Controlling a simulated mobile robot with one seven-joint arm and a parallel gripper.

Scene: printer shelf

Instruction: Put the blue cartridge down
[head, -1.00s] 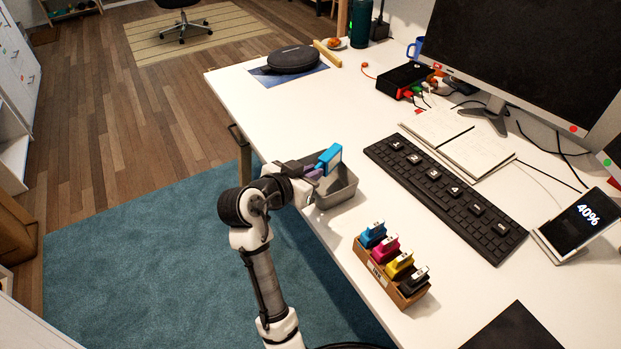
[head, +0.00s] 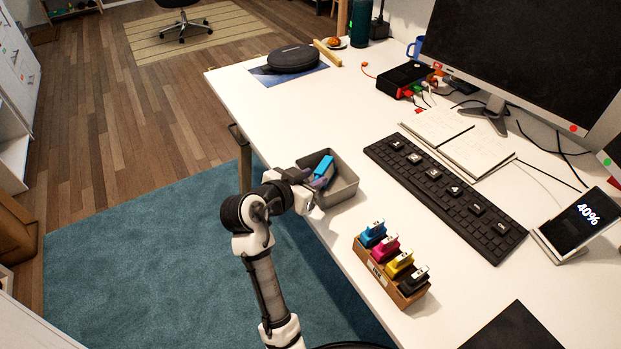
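A blue cartridge (head: 324,167) is inside the grey metal bin (head: 345,187) on the desk's left edge, below the level of its far rim. My gripper (head: 312,181) reaches into the bin from the left, with its fingers at the lower end of the cartridge. The fingertips are small and partly hidden, so I cannot tell whether they still grip it. I also cannot tell whether the cartridge touches the bin's floor. Another blue cartridge (head: 373,234) stands in a cardboard holder (head: 366,265) nearer the front.
The cardboard holder also has magenta (head: 385,248), yellow (head: 399,263) and black (head: 413,280) cartridges. A keyboard (head: 445,198) lies right of the bin.

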